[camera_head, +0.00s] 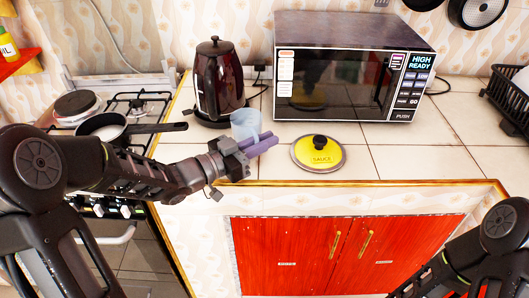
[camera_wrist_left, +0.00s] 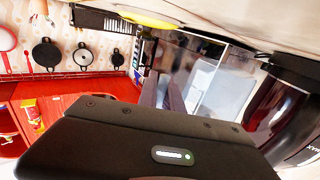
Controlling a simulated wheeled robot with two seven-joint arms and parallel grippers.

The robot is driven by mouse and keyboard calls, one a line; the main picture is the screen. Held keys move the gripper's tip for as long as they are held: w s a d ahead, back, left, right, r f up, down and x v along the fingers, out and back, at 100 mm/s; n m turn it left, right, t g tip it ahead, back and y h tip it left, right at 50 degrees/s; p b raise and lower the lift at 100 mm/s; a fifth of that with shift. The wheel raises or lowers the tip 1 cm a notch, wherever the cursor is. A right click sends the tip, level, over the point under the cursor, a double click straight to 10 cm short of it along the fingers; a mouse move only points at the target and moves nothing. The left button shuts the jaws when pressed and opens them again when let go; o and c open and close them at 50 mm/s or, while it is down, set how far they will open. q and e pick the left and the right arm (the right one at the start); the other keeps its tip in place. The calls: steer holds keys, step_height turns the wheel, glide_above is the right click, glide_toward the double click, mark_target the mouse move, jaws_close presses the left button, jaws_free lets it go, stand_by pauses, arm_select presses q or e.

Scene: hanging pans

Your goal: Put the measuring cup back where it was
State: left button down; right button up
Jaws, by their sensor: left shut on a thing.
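The measuring cup (camera_head: 245,124) is a pale, bluish, see-through cup in front of the dark red kettle. My left gripper (camera_head: 267,141) is shut on the measuring cup, its purple fingers pointing right over the front part of the counter. In the left wrist view the clear cup (camera_wrist_left: 222,88) shows beside the fingers (camera_wrist_left: 164,96). I cannot tell whether the cup's base touches the counter. My right arm shows at the lower right of the head view, but its gripper is out of view.
The kettle (camera_head: 219,80) stands close behind the cup. A yellow lid marked SAUCE (camera_head: 318,158) lies right of the gripper. A microwave (camera_head: 348,68) stands behind. A stove with a small pan (camera_head: 100,126) is at left, a black rack (camera_head: 507,101) at right. Counter right of the lid is clear.

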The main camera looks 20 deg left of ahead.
arm_select(q)
steer(key=shift+f, duration=1.85)
steer(key=shift+f+b, duration=0.25)
steer(key=shift+b, duration=0.2)
steer(key=c, duration=1.5)
jaws_free()
steer(key=shift+r, duration=0.15)
steer(key=shift+r+p, duration=0.25)
steer(key=shift+p, duration=0.2)
steer(key=v, duration=1.2)
steer(key=shift+b, duration=0.45)
steer(key=shift+f, duration=0.15)
